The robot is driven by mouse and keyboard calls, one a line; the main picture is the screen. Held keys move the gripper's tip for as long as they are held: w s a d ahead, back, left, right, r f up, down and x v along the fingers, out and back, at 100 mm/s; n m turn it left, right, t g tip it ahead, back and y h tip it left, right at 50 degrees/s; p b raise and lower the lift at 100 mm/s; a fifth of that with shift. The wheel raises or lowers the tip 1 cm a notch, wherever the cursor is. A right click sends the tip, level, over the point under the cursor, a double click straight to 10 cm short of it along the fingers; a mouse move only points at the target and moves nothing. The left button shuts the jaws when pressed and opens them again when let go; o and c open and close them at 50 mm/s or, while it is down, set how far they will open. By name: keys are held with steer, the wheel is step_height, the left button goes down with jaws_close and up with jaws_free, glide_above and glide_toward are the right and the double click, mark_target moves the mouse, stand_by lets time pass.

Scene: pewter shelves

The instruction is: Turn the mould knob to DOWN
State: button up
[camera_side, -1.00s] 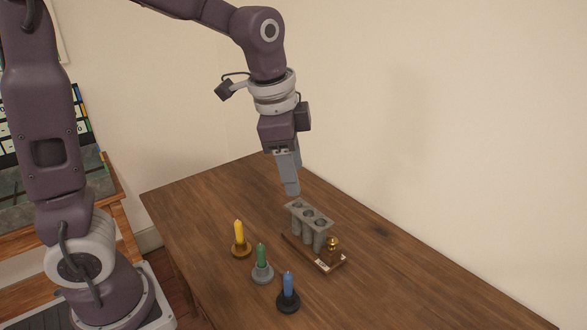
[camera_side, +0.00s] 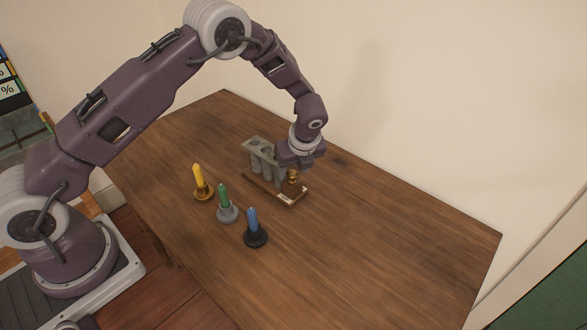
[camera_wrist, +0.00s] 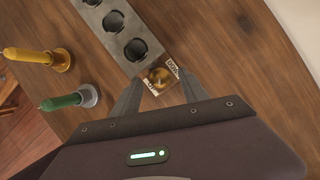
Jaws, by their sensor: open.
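The grey mould (camera_side: 262,153), a block with three round cavities, stands on a wooden base (camera_side: 290,199); it also shows in the wrist view (camera_wrist: 115,22). The brass knob (camera_side: 293,174) is on the base at the mould's right end. In the wrist view the knob (camera_wrist: 158,78) lies between the two fingertips. My gripper (camera_side: 287,184) points down over it, open, with one finger on each side. I cannot tell whether the fingers touch it. A small pale label (camera_wrist: 173,67) beside the knob is too small to read surely.
Yellow (camera_side: 199,177), green (camera_side: 224,197) and blue (camera_side: 252,220) candles stand upright in holders in front of the mould. The table (camera_side: 390,225) is clear to the right. A pale wall (camera_side: 430,100) rises behind it.

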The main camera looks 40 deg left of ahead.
steer(key=shift+f, duration=0.15)
jaws_close()
steer(key=shift+w+n, duration=0.1)
steer(key=shift+n, duration=0.3)
steer(key=n, duration=0.1)
steer(key=n+g, duration=0.1)
steer(key=n, duration=0.1)
steer(key=n+g, duration=0.1)
steer(key=shift+w+n, duration=0.25)
steer(key=shift+n, duration=0.15)
steer(key=shift+w+n+g, duration=0.1)
steer(key=shift+n+g, duration=0.4)
steer(key=shift+n, duration=0.8)
steer(key=shift+w+n+g, duration=0.1)
steer(key=shift+n+g, duration=0.4)
steer(key=shift+n, duration=0.8)
